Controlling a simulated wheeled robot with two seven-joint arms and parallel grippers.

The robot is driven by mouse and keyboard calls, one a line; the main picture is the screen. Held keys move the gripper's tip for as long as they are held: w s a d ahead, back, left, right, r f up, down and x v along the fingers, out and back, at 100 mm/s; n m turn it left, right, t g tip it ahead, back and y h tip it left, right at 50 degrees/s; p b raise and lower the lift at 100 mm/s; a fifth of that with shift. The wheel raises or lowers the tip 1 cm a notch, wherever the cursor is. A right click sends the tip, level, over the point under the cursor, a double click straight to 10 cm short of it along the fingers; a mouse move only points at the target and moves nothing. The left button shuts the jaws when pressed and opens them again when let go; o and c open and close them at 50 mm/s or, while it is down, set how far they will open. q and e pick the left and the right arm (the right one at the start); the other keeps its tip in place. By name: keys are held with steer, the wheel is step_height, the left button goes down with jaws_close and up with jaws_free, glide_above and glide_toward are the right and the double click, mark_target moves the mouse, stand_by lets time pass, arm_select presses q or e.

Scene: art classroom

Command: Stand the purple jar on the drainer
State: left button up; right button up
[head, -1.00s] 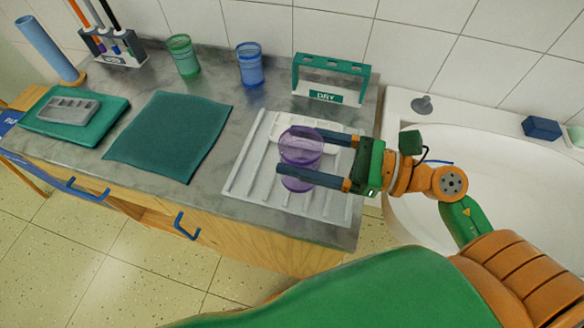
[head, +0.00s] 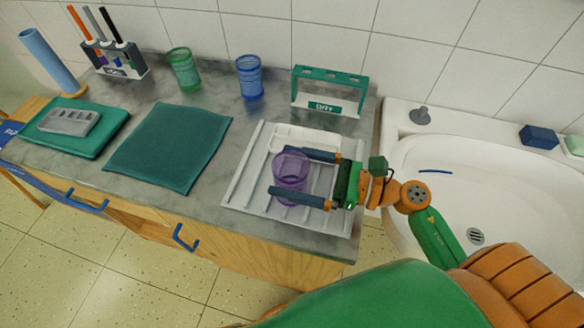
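The purple jar (head: 291,168) is see-through and upright, over the left-middle part of the drainer. The drainer (head: 240,190) is a pale ribbed board at the right end of the counter. My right gripper (head: 277,171) reaches in from the right, with one dark finger on the far side of the jar and one on the near side. I cannot tell whether the jar's base touches the ribs. My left gripper is not in view.
A white tray (head: 318,139) lies at the drainer's back, with a green-and-white DRY rack (head: 325,106) behind. Blue (head: 250,77) and green (head: 183,69) cups stand by the wall. A teal mat (head: 168,147) lies left. The sink (head: 520,195) is to the right.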

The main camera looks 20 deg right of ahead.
steer(key=shift+r, duration=0.15)
steer(key=shift+s+d+f, duration=0.15)
steer(key=shift+d+f, duration=0.05)
steer(key=shift+d, duration=0.05)
steer(key=b+v, duration=0.4)
steer(key=v, duration=0.7)
steer(key=shift+s+d+r, duration=0.15)
steer(key=shift+r, duration=0.05)
